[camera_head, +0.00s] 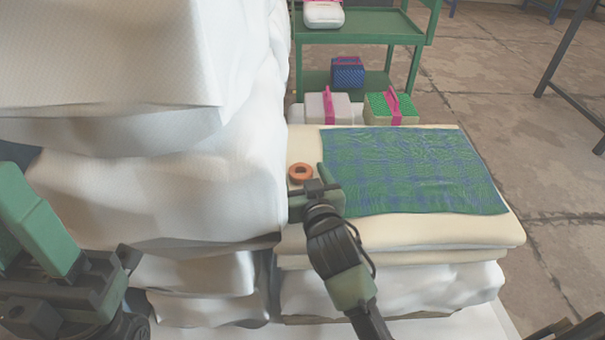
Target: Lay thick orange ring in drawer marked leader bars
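The thick orange ring (301,172) lies on the cream padded top of a low stack, near the left edge of a green-blue checked cloth (410,168). My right gripper (309,191) is right at the ring, on its near side. Its two green fingers look apart, one just right of the ring and one nearer and to the left. I cannot tell whether a finger touches the ring. My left gripper (50,245) is at the lower left, partly cut off, beside the white bundles; its opening is unclear. No drawer marked leader bars shows.
Tall white bundles (160,190) fill the left and stand close to the ring. Behind the stack is a green cart (355,27) with a blue box (347,72). A white box (327,108) and a green-topped box (391,108) stand before it.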

